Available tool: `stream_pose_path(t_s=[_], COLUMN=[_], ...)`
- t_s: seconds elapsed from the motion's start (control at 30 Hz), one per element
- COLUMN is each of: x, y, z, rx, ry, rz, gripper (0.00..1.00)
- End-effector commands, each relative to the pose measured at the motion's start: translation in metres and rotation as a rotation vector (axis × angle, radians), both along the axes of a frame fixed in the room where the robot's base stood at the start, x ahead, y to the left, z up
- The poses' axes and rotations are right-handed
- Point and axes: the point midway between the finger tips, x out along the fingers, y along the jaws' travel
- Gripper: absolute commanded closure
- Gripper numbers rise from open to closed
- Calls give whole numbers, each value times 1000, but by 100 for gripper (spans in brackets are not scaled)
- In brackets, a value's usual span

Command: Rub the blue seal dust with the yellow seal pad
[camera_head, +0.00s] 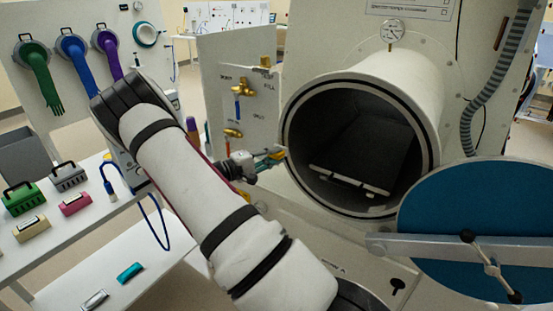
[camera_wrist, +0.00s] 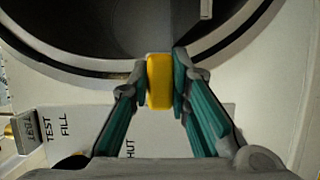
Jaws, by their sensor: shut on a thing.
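The yellow seal pad (camera_wrist: 159,80) is pinched upright between the teal fingers of my gripper (camera_wrist: 160,82) in the wrist view. In the head view my gripper (camera_head: 275,158) is at the left rim of the round chamber opening, and the pad is barely visible there. The dark seal ring (camera_wrist: 60,72) curves behind the pad in the wrist view. The pad lies close to the ring's lower edge; I cannot tell whether it touches. I cannot make out any blue dust on the ring, and the gripper covers part of that area.
The round chamber (camera_head: 362,150) is open, with a pale-edged tray inside. Its blue door (camera_head: 480,207) is swung out at right. A valve panel (camera_head: 240,95) stands left of the opening. A white bench (camera_head: 75,235) at left holds coloured blocks and carriers.

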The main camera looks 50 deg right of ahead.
Motion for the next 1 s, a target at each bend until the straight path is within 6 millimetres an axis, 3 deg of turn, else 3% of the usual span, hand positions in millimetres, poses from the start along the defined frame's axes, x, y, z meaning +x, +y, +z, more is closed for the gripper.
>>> stream_pose_path(t_s=[0.5, 1.0], x=[31, 27], y=[-1, -4], z=[-1, 16], rx=[0, -3], ry=[-1, -1], rz=[0, -2], gripper=[100, 100])
